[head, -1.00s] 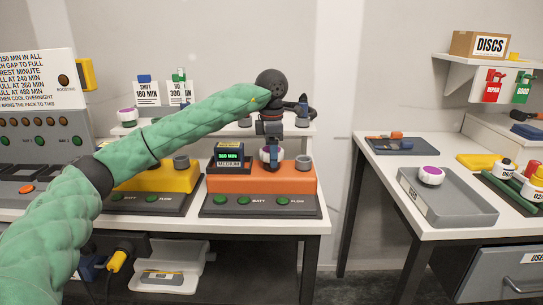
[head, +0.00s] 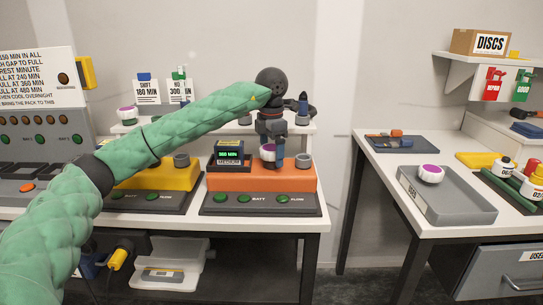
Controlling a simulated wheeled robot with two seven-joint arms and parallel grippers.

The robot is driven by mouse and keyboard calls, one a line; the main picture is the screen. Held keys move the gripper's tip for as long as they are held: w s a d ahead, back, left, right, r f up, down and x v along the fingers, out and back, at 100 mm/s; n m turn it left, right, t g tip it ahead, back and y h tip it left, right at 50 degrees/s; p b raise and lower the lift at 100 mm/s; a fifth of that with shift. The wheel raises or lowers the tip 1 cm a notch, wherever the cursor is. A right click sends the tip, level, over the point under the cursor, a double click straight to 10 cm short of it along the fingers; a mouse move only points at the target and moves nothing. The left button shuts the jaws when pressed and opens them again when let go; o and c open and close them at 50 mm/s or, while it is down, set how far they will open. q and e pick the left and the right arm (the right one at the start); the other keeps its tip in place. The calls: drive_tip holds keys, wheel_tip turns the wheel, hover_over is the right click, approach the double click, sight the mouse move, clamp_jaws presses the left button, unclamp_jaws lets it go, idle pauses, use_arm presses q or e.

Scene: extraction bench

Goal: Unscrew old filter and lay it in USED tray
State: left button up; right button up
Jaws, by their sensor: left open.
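A white filter with a purple top (head: 267,152) sits on the orange unit (head: 225,183) on the left bench. My left gripper (head: 276,153) comes down over it from above. Its jaws are open, with a dark finger just right of and partly in front of the filter; whether it touches cannot be told. Another purple-topped white filter (head: 431,173) is in that tray. My right gripper is not in view.
A small green display (head: 229,148) stands left of the filter, and a grey cap (head: 303,161) is to its right. A yellow unit (head: 160,178) is beside the orange one. A floor gap separates the bench from the right table. The tray's front part is clear.

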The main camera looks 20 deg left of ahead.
use_arm(q)
drive_tip(key=m, duration=0.6)
drive_tip(key=shift+f+b, duration=0.1)
drive_tip(key=shift+b, duration=0.3)
drive_tip(key=shift+m, duration=1.9)
drive_tip(key=m+b, duration=0.1)
drive_tip(key=m, duration=0.2)
drive_tip(key=shift+m, duration=1.4)
drive_tip(key=m, duration=0.4)
drive_tip(key=shift+b, duration=0.3)
drive_tip(key=c, duration=1.1)
drive_tip(key=n, duration=0.3)
drive_tip(key=shift+n, duration=0.3)
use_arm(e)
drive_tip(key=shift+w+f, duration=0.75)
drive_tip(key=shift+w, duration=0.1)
